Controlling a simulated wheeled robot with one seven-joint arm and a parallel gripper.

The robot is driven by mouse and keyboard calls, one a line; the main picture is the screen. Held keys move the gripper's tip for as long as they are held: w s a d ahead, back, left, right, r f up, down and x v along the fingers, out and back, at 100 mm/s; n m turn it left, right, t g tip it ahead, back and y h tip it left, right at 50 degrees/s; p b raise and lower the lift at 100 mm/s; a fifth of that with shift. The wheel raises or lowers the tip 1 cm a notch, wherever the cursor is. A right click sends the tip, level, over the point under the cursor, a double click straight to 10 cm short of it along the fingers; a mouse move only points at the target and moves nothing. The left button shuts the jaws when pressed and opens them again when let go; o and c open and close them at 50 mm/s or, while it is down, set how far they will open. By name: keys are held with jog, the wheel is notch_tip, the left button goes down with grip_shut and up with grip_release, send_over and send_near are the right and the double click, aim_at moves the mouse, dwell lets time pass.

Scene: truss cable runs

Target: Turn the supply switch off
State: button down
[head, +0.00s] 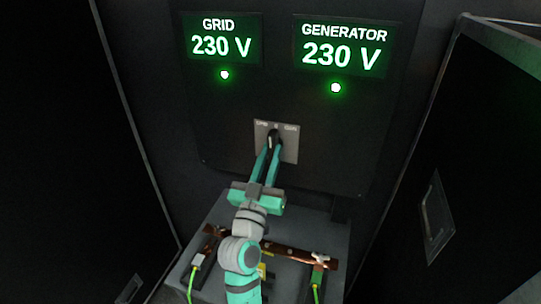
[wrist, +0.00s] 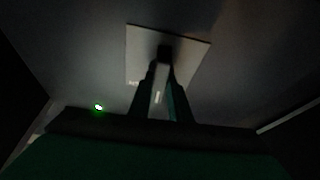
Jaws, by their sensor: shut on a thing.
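The supply switch has a light grey plate (head: 290,150) with a dark rotary knob (head: 273,137) in its middle. The plate carries small labels along its top, one at the left, one in the middle and one at the right, too small to read surely. My gripper (head: 271,149) reaches up from below with its two teal fingers shut on the knob. In the wrist view the plate (wrist: 190,52) is dim, and the fingers close on the dark knob (wrist: 163,54). The fingers partly hide the knob, so I cannot tell its exact setting.
Above the switch, a GRID display (head: 220,42) and a GENERATOR display (head: 343,52) both read 230 V, each with a lit green lamp below. Below is a grey box (head: 215,225) with a copper bar (head: 297,254) and green cables (head: 194,278). Dark cabinet walls stand on both sides.

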jog(key=shift+f+m+h, duration=0.15)
jog(key=shift+m+h, duration=0.25)
jog(key=shift+m, duration=0.2)
jog(key=c, duration=1.6)
grip_release()
jog(key=shift+c, duration=0.2)
jog(key=v, duration=1.1)
jog(key=shift+r, duration=0.3)
